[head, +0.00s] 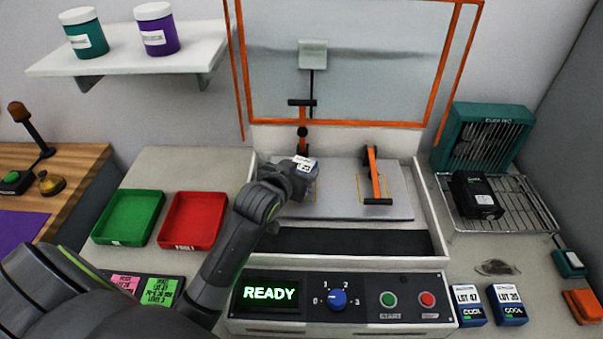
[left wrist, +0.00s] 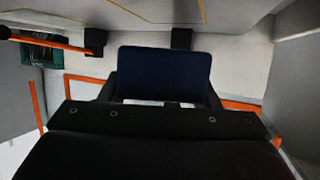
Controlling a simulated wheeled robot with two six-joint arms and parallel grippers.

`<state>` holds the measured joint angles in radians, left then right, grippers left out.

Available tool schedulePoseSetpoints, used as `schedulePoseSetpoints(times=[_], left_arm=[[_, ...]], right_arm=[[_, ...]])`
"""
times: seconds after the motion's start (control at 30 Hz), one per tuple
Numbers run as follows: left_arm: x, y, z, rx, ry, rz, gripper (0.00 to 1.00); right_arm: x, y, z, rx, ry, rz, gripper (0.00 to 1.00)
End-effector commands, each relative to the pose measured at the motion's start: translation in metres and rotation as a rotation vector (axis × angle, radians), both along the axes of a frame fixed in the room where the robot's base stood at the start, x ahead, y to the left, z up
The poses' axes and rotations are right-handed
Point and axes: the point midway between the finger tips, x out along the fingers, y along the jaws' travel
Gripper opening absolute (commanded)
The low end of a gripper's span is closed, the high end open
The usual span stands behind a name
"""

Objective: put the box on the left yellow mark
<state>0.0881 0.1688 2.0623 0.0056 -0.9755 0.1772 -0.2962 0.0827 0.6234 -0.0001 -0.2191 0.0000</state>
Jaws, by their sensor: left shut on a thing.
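The box (head: 309,166) is small and blue with a white label on top. My left gripper (head: 300,178) is shut on it, over the left part of the grey plate (head: 335,209). In the left wrist view the box (left wrist: 164,75) is a dark blue block between the fingers. The left yellow mark (head: 316,189) is mostly hidden by the gripper and box; only a thin edge shows. I cannot tell whether the box touches the plate. The right yellow mark (head: 359,186) lies under an orange-barred clamp (head: 375,178). My right gripper is not in view.
Another orange clamp (head: 303,116) stands just behind the box. An orange-framed clear cover (head: 345,122) is raised at the back. The control panel (head: 340,301) reads READY. Green (head: 128,217) and red (head: 193,220) trays are at left; a wire rack (head: 520,205) is at right.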

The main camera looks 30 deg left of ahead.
Motion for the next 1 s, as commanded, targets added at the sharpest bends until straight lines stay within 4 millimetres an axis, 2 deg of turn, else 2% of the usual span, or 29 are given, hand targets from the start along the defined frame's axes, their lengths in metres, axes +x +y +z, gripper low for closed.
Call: schedulePoseSetpoints(times=[0.2,0.3,0.43,0.83,0.87,1.0], left_arm=[[0.017,0.001,0.002,0.000,-0.002,0.000,0.29],[0.015,0.001,-0.017,-0.002,0.004,0.001,0.29],[0.015,0.001,-0.032,-0.002,0.001,0.000,0.29],[0.015,0.001,-0.038,-0.001,-0.002,-0.001,0.29],[0.015,0.001,-0.038,-0.001,0.000,-0.001,0.57],[0.015,0.001,-0.038,0.000,-0.001,-0.001,0.76]], right_arm=[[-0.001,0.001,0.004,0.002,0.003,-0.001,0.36],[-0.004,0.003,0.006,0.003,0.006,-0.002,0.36],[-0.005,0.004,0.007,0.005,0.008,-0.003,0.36],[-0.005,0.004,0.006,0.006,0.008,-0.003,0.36],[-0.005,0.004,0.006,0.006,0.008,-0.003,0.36],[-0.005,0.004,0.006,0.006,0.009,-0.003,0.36]])
